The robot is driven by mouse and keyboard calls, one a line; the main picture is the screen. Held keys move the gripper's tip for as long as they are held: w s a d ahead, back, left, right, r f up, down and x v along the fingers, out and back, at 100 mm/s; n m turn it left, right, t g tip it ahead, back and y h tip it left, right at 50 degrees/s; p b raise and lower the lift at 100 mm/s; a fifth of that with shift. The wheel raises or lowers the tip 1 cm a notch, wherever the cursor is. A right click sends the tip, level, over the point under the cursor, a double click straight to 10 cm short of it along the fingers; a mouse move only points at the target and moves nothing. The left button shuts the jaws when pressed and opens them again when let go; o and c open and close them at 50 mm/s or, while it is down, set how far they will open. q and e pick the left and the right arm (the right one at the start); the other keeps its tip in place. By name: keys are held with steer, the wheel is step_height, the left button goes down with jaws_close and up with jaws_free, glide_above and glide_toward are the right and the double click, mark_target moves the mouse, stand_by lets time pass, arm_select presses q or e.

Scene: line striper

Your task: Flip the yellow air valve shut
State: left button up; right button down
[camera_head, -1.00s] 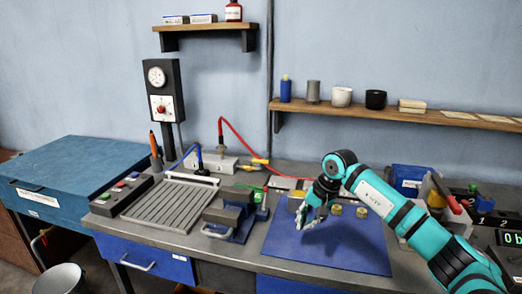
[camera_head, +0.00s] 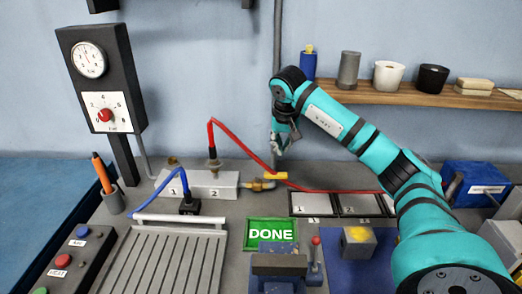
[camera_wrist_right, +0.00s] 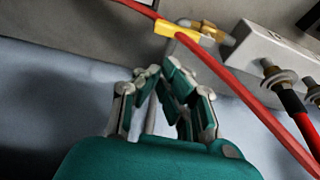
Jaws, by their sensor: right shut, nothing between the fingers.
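The yellow air valve handle (camera_head: 274,176) sits at the right end of a grey manifold block (camera_head: 212,186), beside a brass fitting (camera_head: 257,185). In the wrist view the yellow handle (camera_wrist_right: 178,32) lies at the upper middle, with the brass fitting (camera_wrist_right: 207,31) next to it. My right gripper (camera_head: 278,152) is above the handle in the head view, apart from it. In the wrist view my right gripper's fingers (camera_wrist_right: 160,72) are closed together and empty. A red hose (camera_wrist_right: 220,70) crosses beyond the fingers. My left gripper is not in view.
The red hose (camera_head: 240,143) arches from the manifold past the valve to the right. A blue hose (camera_head: 172,178) is at left. A green DONE sign (camera_head: 270,233), a vise (camera_head: 278,265) and a grooved plate (camera_head: 170,262) stand in front. A shelf (camera_head: 420,96) hangs behind.

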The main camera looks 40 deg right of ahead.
mark_target(271, 175)
steer(key=p+x, duration=0.2)
steer(key=x, duration=0.7)
steer(key=shift+f, duration=0.2)
steer(key=shift+d+f, duration=0.1)
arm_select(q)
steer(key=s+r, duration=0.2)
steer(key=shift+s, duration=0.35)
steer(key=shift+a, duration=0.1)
arm_select(e)
steer(key=shift+s, duration=0.1)
